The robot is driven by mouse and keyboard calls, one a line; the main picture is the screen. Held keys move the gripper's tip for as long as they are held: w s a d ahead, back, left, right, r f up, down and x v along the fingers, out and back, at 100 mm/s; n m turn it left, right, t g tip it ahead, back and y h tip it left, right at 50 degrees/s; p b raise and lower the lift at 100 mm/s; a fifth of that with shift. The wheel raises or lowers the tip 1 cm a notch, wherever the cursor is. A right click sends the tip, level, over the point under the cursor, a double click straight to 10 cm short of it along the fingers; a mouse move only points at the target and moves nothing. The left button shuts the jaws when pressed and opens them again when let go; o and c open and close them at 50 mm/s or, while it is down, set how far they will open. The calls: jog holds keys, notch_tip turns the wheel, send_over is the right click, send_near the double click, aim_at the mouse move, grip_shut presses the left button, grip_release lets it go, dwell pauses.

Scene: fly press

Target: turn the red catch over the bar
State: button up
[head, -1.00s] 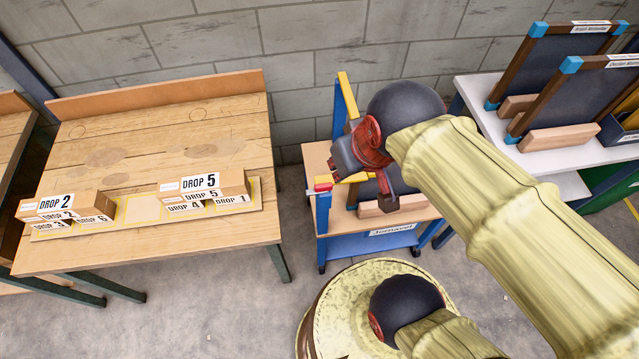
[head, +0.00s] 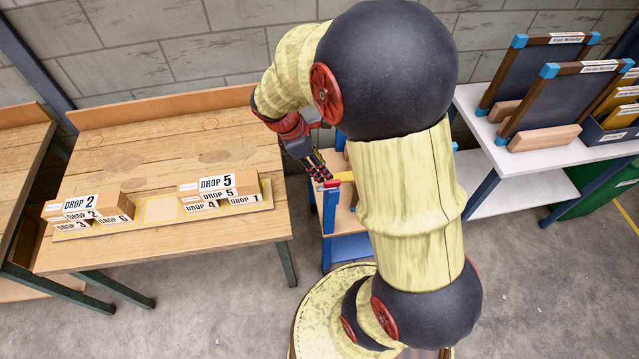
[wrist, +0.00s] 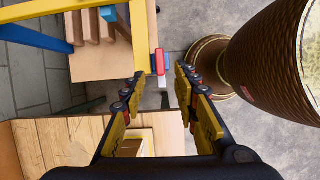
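The red catch (head: 331,184) is on top of a blue post (head: 329,212) on the stand, at the end of the yellow bar (head: 346,176). In the wrist view the red catch (wrist: 160,63) is beside the end of the yellow bar (wrist: 139,36), with a pale piece below it. My gripper (head: 322,173) is right at the catch in the head view. In the wrist view my gripper (wrist: 160,80) is open, with the catch ahead between its fingertips. I see no clear contact. My arm hides much of the stand and bar in the head view.
A wooden table (head: 150,255) with stacked DROP boxes (head: 228,186) stands to the left. A white shelf (head: 565,150) with framed dark boards (head: 545,105) stands to the right.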

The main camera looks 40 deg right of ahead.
aim_at(331, 181)
jog(key=shift+d+f+n, duration=0.15)
jog(key=shift+f+n, duration=0.15)
jog(key=shift+f, duration=0.05)
jog(key=shift+b+x, duration=0.85)
jog(key=shift+x, duration=2.75)
jog(key=shift+c, duration=1)
grip_shut()
